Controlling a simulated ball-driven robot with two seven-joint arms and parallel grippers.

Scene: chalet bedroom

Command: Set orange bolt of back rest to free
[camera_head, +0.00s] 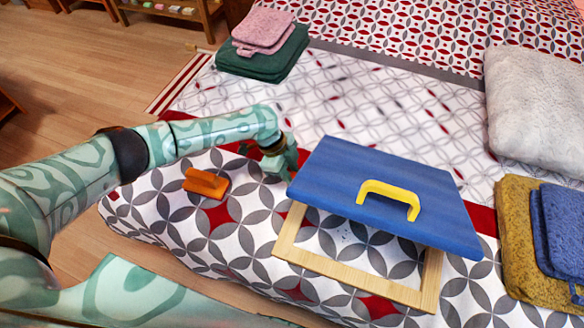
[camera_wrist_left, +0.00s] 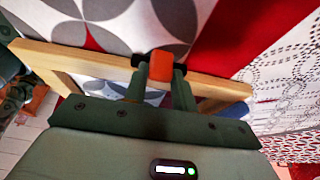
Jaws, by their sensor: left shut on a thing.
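The back rest has a blue panel (camera_head: 360,185) with a yellow handle, tilted up over a pale wooden frame (camera_head: 350,277) on the bed. Its wooden bar (camera_wrist_left: 100,66) crosses the left wrist view. My left gripper (camera_head: 279,165) is at the left edge of the back rest, beside the panel. In the left wrist view, my left gripper (camera_wrist_left: 160,75) is shut on the orange bolt (camera_wrist_left: 172,66), whose end shows between the fingers at the bar. The bolt is hidden in the head view. My right gripper is not in view.
A separate orange block (camera_head: 206,184) lies on the patterned bedspread left of my left gripper. Folded pink and green towels (camera_head: 262,48) lie at the back. A pale pillow (camera_head: 540,105) and mustard and blue towels (camera_head: 520,240) lie at the right.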

